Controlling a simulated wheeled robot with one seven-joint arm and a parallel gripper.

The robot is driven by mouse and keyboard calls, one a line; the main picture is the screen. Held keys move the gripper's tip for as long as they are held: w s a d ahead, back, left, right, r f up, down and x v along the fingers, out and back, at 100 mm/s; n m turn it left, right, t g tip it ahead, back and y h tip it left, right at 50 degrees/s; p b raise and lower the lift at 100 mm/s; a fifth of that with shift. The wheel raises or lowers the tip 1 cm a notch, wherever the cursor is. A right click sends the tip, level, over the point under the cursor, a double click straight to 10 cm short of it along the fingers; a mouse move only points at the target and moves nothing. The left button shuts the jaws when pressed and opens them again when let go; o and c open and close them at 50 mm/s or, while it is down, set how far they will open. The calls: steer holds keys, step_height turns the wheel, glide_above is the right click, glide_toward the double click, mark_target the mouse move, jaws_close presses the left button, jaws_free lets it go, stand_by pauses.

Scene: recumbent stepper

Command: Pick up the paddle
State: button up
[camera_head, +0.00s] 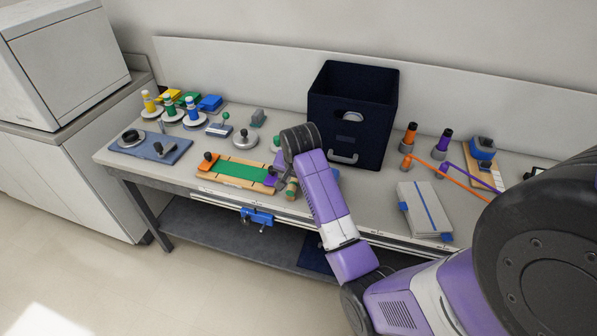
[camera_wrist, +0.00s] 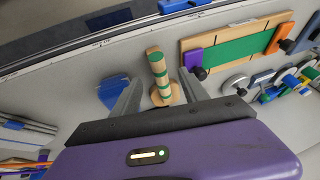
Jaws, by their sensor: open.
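No object is plainly identifiable as the paddle. The wrist view shows a wooden post with green bands and a round base (camera_wrist: 158,72), standing on the bench between my gripper's fingers (camera_wrist: 160,77). The fingers are apart and do not visibly touch it. A flat blue piece (camera_wrist: 111,92) lies beside the left finger, which partly covers it. In the head view the banded post (camera_head: 291,188) shows at the bench's front edge beside my arm.
A wooden board with a green strip (camera_head: 240,170) lies left of the post. A dark open bin (camera_head: 373,135) stands behind my arm. To the right are a grey board with a blue stripe (camera_head: 424,208) and orange and purple corded handles (camera_head: 410,134). A blue clamp (camera_head: 257,217) hangs at the front edge.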

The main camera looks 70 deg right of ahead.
mark_target(293, 184)
steer(key=shift+d+f, duration=0.25)
steer(key=shift+d, duration=0.25)
steer(key=shift+p+x, duration=0.6)
steer(key=shift+x, duration=2.75)
steer(key=shift+s, duration=0.1)
jaws_close()
